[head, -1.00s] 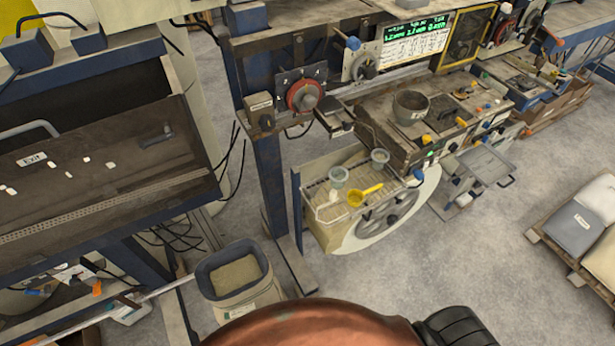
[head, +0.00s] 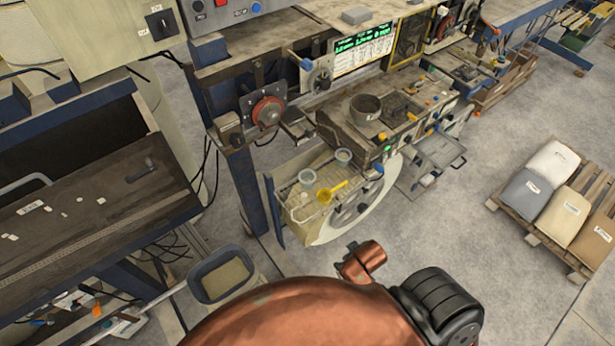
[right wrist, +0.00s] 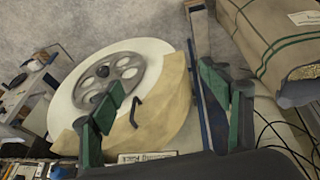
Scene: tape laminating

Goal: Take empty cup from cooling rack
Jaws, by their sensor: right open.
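Two small grey cups stand on the wire cooling rack (head: 295,205) in the head view: one cup (head: 307,178) at the left, the other cup (head: 343,157) at the back right. A yellow scoop (head: 331,192) lies in front of them. The cups' contents are too small to tell. My right gripper (right wrist: 163,85) shows in the right wrist view with its green fingers wide apart and nothing between them. The rack's label (right wrist: 147,157) shows at the bottom there; no cup is clear in that view. My left gripper is not in view.
A large pale wheel (head: 375,200) stands beside the rack. A bin (head: 222,278) stands left in front. The machine bench with a larger pot (head: 365,108) is behind. Sacks on a pallet (head: 490,203) are at the right. Floor between rack and pallet is clear.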

